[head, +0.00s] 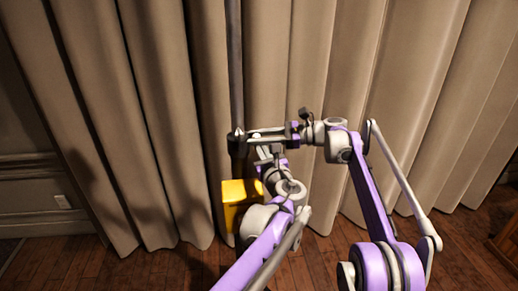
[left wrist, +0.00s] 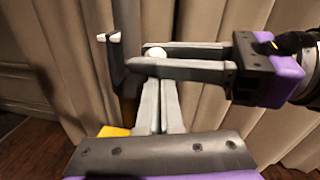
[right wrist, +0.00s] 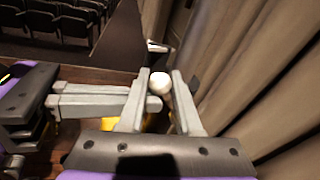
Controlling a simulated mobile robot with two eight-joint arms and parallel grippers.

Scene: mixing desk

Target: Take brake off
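A dark vertical pole (head: 235,80) stands in front of the curtain, with a yellow box (head: 240,190) low beside it. A small white ball (right wrist: 160,83) is at the pole; it also shows in the left wrist view (left wrist: 155,53). My right gripper (head: 252,134) reaches the pole from the right. Its fingertips are apart with the ball between them; whether they grip it is unclear. My left gripper (left wrist: 160,82) is just below the ball with its fingers together. Whether anything thin is between them is hidden. In the head view the left gripper (head: 262,155) is beneath the right one.
A tan pleated curtain (head: 400,90) fills the background, close behind the pole. Rows of dark seats (right wrist: 60,22) are far off. My two forearms are close together.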

